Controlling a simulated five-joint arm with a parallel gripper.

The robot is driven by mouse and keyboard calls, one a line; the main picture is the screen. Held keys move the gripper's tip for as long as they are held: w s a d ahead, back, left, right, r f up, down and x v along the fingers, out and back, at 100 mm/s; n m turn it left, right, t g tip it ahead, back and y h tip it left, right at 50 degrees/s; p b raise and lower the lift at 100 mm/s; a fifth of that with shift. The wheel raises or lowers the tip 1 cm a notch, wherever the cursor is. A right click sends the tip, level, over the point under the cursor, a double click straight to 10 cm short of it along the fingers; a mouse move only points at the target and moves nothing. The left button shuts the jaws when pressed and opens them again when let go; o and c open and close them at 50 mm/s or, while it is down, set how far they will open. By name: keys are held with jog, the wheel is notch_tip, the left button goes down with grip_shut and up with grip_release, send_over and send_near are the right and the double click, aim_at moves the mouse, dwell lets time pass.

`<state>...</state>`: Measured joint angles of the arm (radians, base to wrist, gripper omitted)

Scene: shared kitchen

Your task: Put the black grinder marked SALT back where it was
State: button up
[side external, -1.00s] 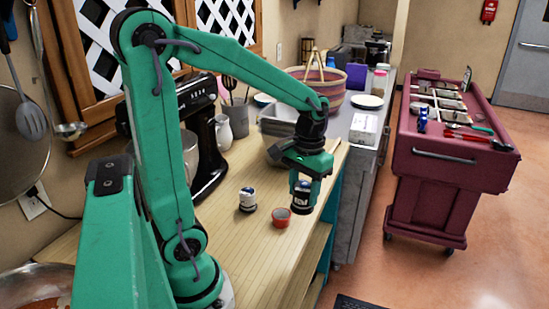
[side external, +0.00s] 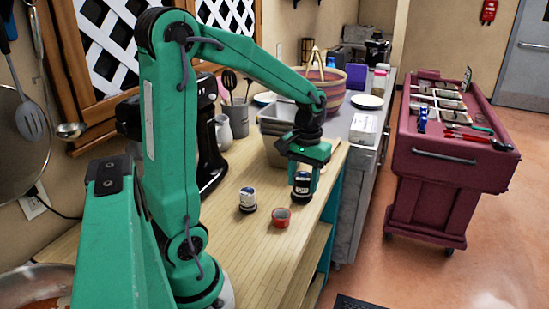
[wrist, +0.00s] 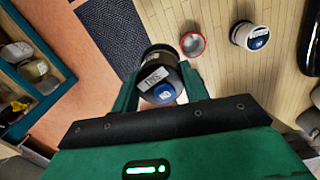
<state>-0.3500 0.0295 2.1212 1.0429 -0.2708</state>
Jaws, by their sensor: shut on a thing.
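My gripper (side external: 302,192) is shut on a black grinder (side external: 301,185), which hangs upright between the fingers near the right edge of the wooden counter.
A grey bin (side external: 275,125) stands behind. A black coffee machine (side external: 210,150) is at the left. Bare counter (side external: 225,240) lies at the front left.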

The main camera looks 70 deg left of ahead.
jog(key=s+a+f+n, duration=0.1)
jog(key=a+f, duration=0.3)
jog(key=a, duration=0.7)
jog(key=s+a+f+n, duration=0.1)
jog(key=a+f+n, duration=0.3)
jog(key=a, duration=0.8)
jog(key=shift+f, duration=0.65)
jog(key=shift+f, duration=2)
jog(key=shift+f, duration=0.1)
jog(key=o, duration=1.3)
